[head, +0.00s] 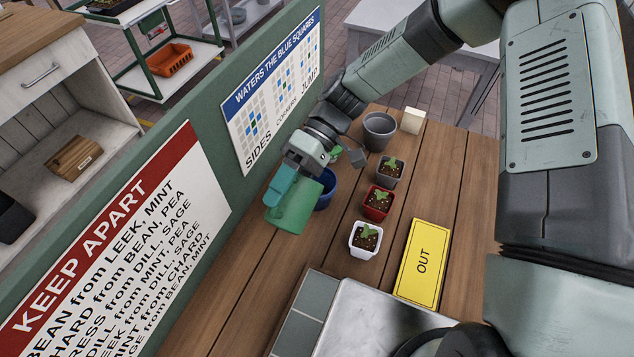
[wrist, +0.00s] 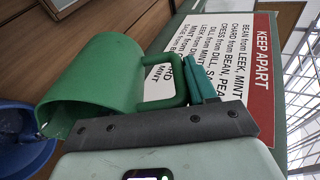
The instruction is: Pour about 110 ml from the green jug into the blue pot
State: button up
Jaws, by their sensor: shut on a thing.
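The green jug (head: 293,208) is held tilted above the table at the left end of the row of pots. My gripper (head: 294,176) is shut on the jug, and teal fingers show at its handle in the wrist view (wrist: 200,88). The jug (wrist: 98,82) lies nearly on its side in the wrist view, its mouth toward the lower left. The blue pot (head: 326,190) stands on the table just behind and right of the jug, partly hidden by it. The blue pot also shows at the wrist view's left edge (wrist: 18,150), close to the jug's rim. I cannot see its contents clearly.
Seedlings stand right of the blue pot in a white pot (head: 365,240), a red pot (head: 377,204) and a grey pot (head: 390,171). An empty grey pot (head: 379,131) and a cream block (head: 412,121) stand behind. A yellow OUT sign (head: 423,262) lies right. A green board (head: 240,190) borders the left.

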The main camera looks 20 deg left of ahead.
aim_at(279, 211)
jog(key=s+f+t, duration=0.2)
jog(key=t, duration=0.1)
jog(key=shift+s+f, duration=0.15)
jog(key=shift+f, duration=0.2)
jog(key=shift+s+a+f+t, duration=0.1)
jog(key=shift+f+t, duration=0.3)
jog(key=shift+s+f+t+h, duration=0.3)
jog(key=shift+s+f+t, duration=0.15)
jog(key=shift+f+t, duration=0.15)
jog(key=shift+s+f, duration=0.2)
jog(key=shift+f, duration=0.05)
jog(key=shift+a, duration=0.1)
dwell(0.6)
jog(key=shift+s+f+n+t, duration=0.3)
jog(key=shift+s+f+t, duration=0.25)
jog(key=shift+s+t, duration=0.15)
jog(key=shift+s+a+f+t+h+b, duration=0.15)
jog(key=shift+s+f+t+b, duration=0.3)
jog(key=shift+s+f+t, duration=0.6)
jog(key=shift+s+f+t+h+b, duration=0.15)
jog(key=shift+s+f+t+b, duration=0.3)
jog(key=shift+s+f+t, duration=0.65)
jog(key=shift+f+t, duration=0.65)
jog(key=shift+t, duration=0.1)
